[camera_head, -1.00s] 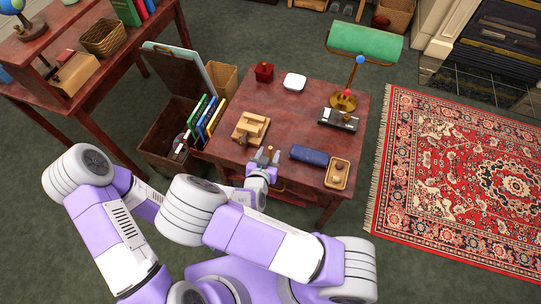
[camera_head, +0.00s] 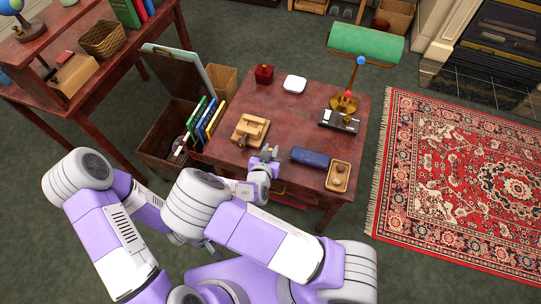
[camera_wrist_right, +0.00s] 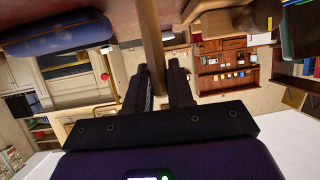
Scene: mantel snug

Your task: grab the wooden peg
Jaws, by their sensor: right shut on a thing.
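My right gripper (camera_head: 269,153) is at the near edge of the dark red table (camera_head: 308,116), between a wooden block piece (camera_head: 250,130) and a dark blue case (camera_head: 310,157). In the right wrist view its two dark fingers (camera_wrist_right: 165,75) are closed around the wooden peg (camera_wrist_right: 152,40), a slim brown upright bar. The peg's far end runs out of the top of that view, so its contact with the table cannot be told. In the head view the peg is too small and covered to make out clearly. My left gripper is mostly hidden behind my right arm.
A wooden tray (camera_head: 339,175) stands at the table's right corner. A lamp with a green shade (camera_head: 365,43), a dark device (camera_head: 339,121), a white box (camera_head: 295,84) and a red pot (camera_head: 264,74) stand farther back. A crate with books (camera_head: 170,136) is to the left.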

